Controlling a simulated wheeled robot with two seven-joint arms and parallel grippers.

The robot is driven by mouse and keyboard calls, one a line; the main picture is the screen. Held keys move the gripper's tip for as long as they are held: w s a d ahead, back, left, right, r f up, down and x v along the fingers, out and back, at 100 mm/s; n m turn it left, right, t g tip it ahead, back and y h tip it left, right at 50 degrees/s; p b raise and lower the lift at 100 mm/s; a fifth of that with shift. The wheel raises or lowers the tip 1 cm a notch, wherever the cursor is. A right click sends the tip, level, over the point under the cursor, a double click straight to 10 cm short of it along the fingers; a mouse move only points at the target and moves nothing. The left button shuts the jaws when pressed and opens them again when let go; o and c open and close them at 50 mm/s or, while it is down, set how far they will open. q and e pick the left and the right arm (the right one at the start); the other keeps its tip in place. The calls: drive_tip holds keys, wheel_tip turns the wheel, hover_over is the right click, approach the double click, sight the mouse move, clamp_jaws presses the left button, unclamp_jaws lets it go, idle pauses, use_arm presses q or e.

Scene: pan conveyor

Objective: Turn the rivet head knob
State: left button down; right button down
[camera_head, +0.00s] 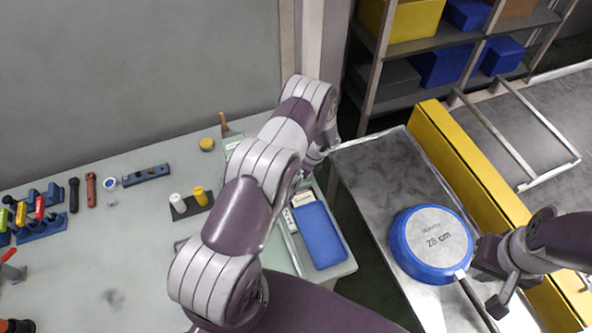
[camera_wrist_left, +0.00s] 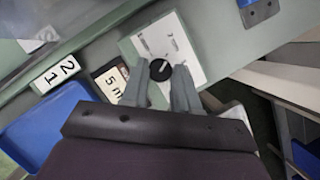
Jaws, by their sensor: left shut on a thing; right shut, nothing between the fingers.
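The round black knob (camera_wrist_left: 160,69) sits on a white printed panel (camera_wrist_left: 172,48) in the left wrist view. My left gripper (camera_wrist_left: 159,76) has a grey finger on each side of the knob and is shut on it. In the head view my left arm hides the knob and most of the left gripper. My right gripper (camera_head: 496,285) is shut and empty at the right, beside a blue upside-down pan (camera_head: 405,247) marked 28 cm and close to its handle.
A blue tray (camera_head: 320,236) lies by the bench's right edge, with number cards (camera_wrist_left: 56,74) beside it. The green bench (camera_head: 110,250) carries small tools at the left. The pan lies on a metal conveyor (camera_head: 372,165) with a yellow side rail (camera_head: 470,170).

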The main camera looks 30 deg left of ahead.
use_arm(q)
drive_tip(key=m+t+b, duration=0.1)
drive_tip(key=m+b, duration=0.1)
drive_tip(key=m, duration=0.1)
drive_tip(key=shift+s+f, duration=0.1)
drive_tip(key=shift+f, duration=0.1)
drive_tip(key=m+t+b, duration=0.1)
drive_tip(key=m+b, duration=0.1)
drive_tip(key=b, duration=0.1)
drive_tip(key=m+t+b, duration=0.1)
drive_tip(key=m+b, duration=0.2)
drive_tip(key=shift+s+m+h, duration=0.2)
drive_tip(key=shift+m+h, duration=0.1)
drive_tip(key=shift+h, duration=0.1)
drive_tip(key=shift+s+a+r+m+t+h+b, duration=0.1)
drive_tip(key=shift+m+t+h+b, duration=0.15)
drive_tip(key=shift+m+b, duration=0.5)
drive_tip(key=shift+a+r+m+t+h+b, duration=0.15)
drive_tip(key=shift+m+t+b, duration=0.2)
drive_tip(key=shift+m+b, duration=0.4)
drive_tip(key=shift+d, duration=0.1)
drive_tip(key=c, duration=0.8)
unclamp_jaws()
drive_tip(key=shift+c, duration=0.2)
